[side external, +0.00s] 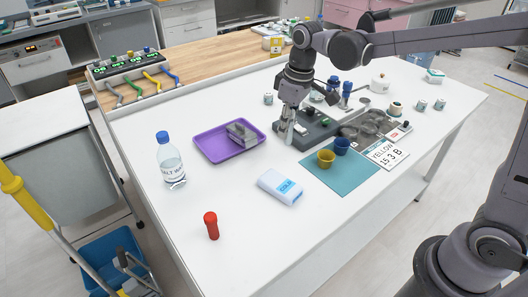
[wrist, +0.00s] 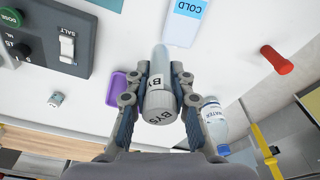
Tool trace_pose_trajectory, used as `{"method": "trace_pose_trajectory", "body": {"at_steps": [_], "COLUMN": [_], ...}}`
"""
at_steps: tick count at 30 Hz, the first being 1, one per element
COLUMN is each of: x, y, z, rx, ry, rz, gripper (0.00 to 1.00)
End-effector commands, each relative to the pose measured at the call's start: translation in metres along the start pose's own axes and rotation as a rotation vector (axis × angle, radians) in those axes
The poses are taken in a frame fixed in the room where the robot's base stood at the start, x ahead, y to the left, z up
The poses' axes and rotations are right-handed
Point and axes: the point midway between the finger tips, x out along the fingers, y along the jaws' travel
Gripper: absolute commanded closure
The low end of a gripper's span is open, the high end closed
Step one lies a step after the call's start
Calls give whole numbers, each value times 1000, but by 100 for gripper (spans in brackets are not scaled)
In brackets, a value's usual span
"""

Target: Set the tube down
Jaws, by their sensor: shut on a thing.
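In the side view my gripper (side external: 288,114) points down over the white table. The lower part of the tube (side external: 289,135) shows below the fingers, roughly upright, between the purple tray and the dark control box. I cannot tell whether its end touches the table.
A purple tray (side external: 212,153) holding a grey object is to the left. The dark control box (side external: 314,136) and teal mat (side external: 342,178) are to the right.

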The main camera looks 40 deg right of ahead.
Motion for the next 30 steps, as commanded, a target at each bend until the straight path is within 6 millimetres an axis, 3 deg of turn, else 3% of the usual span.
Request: {"method": "trace_pose_trajectory", "body": {"at_steps": [3,7,16,30], "x": [11,19,35,92], "y": [-37,-66,-101,-179], "z": [-33,-53,-72,-100], "rx": [-172,-299,-394,-390], "ry": [3,6,10,9], "rz": [-24,-42,-56,-56], "gripper": [100,100,100,100]}}
